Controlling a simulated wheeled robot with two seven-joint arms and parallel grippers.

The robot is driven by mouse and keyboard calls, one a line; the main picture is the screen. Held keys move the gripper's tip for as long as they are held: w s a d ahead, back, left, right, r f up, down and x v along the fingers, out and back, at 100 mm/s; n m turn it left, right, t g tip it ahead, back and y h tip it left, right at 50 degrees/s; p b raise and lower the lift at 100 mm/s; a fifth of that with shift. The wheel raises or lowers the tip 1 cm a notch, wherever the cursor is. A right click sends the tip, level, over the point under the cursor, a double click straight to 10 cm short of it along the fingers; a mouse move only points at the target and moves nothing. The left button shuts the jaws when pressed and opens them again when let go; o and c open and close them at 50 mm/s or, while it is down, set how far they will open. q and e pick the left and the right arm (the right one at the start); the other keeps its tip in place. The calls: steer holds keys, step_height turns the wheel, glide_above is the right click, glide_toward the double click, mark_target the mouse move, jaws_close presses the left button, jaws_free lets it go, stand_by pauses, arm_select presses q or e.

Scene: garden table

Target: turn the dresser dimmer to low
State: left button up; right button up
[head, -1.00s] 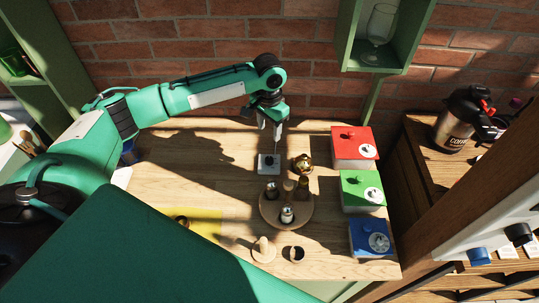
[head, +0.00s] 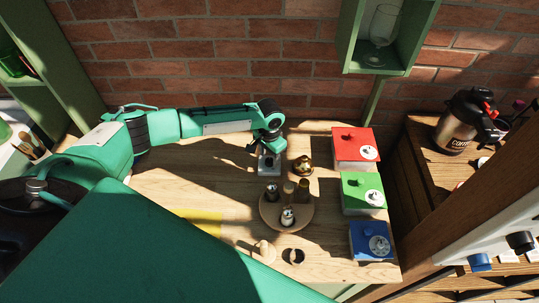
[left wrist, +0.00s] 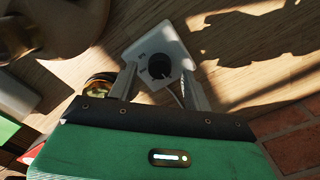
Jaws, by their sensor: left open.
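The dimmer is a small pale box (head: 269,167) on the wooden table, mostly covered by my left gripper (head: 268,152) in the head view. In the left wrist view its pale plate (left wrist: 146,45) carries a round black knob (left wrist: 159,66). My left gripper (left wrist: 159,75) is open, with one finger on each side of the knob in that view. I cannot tell whether the fingers touch it. The knob's setting is too small to read. My right gripper is not in view.
A brass object (head: 303,166) stands just right of the dimmer. A round wooden tray (head: 268,217) with several small shakers is in front. Red (head: 353,142), green (head: 356,188) and blue (head: 367,228) boxes line the right side. A brick wall (head: 230,60) rises behind.

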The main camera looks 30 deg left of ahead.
arm_select(q)
steer(key=shift+f, duration=0.85)
steer(key=c, duration=1)
steer(key=shift+o, duration=0.2)
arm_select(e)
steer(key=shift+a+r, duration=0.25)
arm_select(q)
steer(key=shift+m, duration=0.4)
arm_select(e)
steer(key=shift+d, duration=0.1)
arm_select(q)
steer(key=m+p, duration=0.1)
steer(key=m, duration=0.2)
steer(key=shift+m, duration=0.3)
steer(key=m, duration=0.4)
steer(key=shift+m, duration=0.9)
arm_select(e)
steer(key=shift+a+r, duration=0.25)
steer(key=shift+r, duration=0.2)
arm_select(q)
steer(key=shift+m, duration=0.3)
